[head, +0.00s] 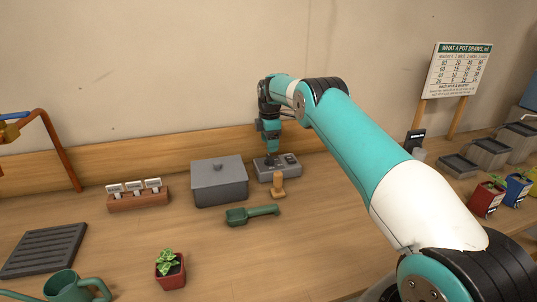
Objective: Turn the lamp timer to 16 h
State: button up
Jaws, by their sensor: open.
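A grey box (291,170) that looks like the lamp timer sits on the wooden bench at the back, near the wall. A small dark part shows on its right top. My gripper (271,152) points down at the left part of the box's top. The gripper is open, its fingers at or just above the top. They cover whatever is under them, so I cannot tell whether they touch or surround a dial. No hour marks can be read from here.
A grey lidded box (220,182) stands close on the left. A potted succulent (170,268) is nearer. Bare bench lies at the front middle.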

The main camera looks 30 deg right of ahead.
aim_at(269, 156)
jog(key=shift+f+p, duration=0.5)
jog(key=shift+f, duration=2.25)
jog(key=c, duration=0.9)
